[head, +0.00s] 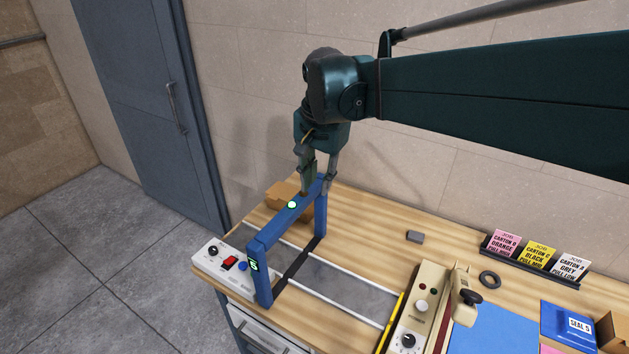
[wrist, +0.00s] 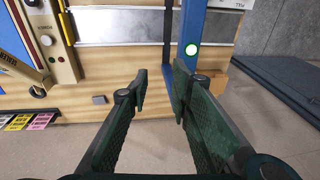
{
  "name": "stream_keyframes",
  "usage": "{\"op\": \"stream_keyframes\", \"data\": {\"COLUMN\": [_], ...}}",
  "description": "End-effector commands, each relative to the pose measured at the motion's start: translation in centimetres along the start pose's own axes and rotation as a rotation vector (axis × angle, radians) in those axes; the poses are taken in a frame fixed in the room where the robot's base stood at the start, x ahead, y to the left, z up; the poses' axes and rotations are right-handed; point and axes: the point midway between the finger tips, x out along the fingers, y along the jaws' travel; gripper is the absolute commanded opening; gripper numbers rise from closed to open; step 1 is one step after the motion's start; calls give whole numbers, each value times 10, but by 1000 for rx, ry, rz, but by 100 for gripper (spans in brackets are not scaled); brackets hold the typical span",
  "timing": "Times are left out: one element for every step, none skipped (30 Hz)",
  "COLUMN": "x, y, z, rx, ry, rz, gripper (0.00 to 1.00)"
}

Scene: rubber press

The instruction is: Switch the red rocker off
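Whether the rocker is on or off is too small to tell. My gripper (head: 318,188) is at the far end of the blue arch, well away from the rocker. In the wrist view my gripper (wrist: 160,78) has its two fingers apart with nothing between them. The right finger overlaps the arch there; I cannot tell whether they touch. The rocker does not show in the wrist view.
The blue arch (head: 285,220) with a lit green lamp (head: 292,205) spans the grey belt (head: 345,285). A cardboard box (head: 282,195) is behind it. A beige control unit (head: 421,310), card rack (head: 530,261), and grey block (head: 415,237) are to the right.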

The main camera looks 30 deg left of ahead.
Motion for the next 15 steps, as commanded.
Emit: {"op": "stream_keyframes", "data": {"x": [4, 6, 10, 13, 16, 19, 22, 26, 30, 33, 36, 40, 44, 47, 52], "y": [-18, -26, -38, -47, -55, -67, -76, -84, -95, -104, -112, -123, -131, -139, -150], "z": [5, 8, 13, 16, 19, 25, 29, 33, 39, 43, 47, 54, 59, 64, 71], "rx": [-4, -4, -3, -4, -4, -3, -4, -3, -3, -4, -3, -3, -4, -3, -3], "ry": [-8, -14, -20, -25, -30, -36, -41, -45, -51, -55, -59, -65, -69, -73, -77], "rz": [4, 8, 12, 16, 19, 23, 27, 32, 37, 40, 44, 50, 55, 59, 64], "gripper": [22, 22, 22, 22, 22, 22, 22, 22, 22, 22, 22, 22, 22, 22, 22]}}
